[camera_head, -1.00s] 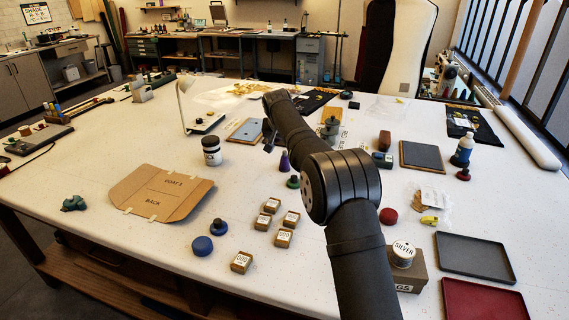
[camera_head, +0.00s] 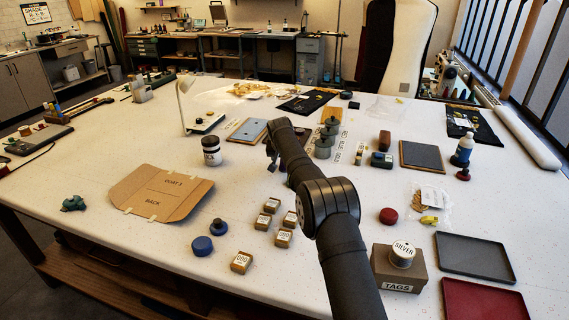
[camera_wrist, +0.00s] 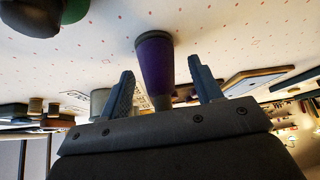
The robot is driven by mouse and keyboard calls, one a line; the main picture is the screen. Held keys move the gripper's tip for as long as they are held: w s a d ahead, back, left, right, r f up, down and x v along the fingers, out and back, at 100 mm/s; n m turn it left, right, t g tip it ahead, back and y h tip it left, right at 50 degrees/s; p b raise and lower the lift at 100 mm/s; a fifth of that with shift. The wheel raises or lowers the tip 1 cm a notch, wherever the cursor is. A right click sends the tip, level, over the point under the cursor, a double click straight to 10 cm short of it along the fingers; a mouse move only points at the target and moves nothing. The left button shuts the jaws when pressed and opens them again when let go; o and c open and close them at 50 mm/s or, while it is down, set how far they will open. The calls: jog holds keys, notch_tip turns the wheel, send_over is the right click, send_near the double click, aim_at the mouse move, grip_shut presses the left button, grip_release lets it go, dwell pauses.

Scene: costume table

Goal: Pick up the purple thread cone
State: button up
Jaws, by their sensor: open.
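The purple thread cone (camera_wrist: 155,62) stands on the white table in the wrist view, which shows the table upside down. Its wide base is on the tabletop and its narrow end points toward my gripper. My gripper (camera_wrist: 161,66) is open, with one blue-grey finger on each side of the cone and a gap on both sides. In the head view my gripper (camera_head: 271,157) is low over the middle of the table, and my arm hides the cone there.
A black-and-white jar (camera_head: 211,151) and a cardboard pattern (camera_head: 160,192) lie to the left. Small labelled boxes (camera_head: 271,206) stand in front. Grey-green canisters (camera_head: 323,147) stand just right of my arm. A blue-topped board (camera_head: 246,131) lies behind.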

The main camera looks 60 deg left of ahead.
jog(key=shift+c, duration=0.2)
jog(key=c, duration=1)
jog(key=shift+r, duration=0.15)
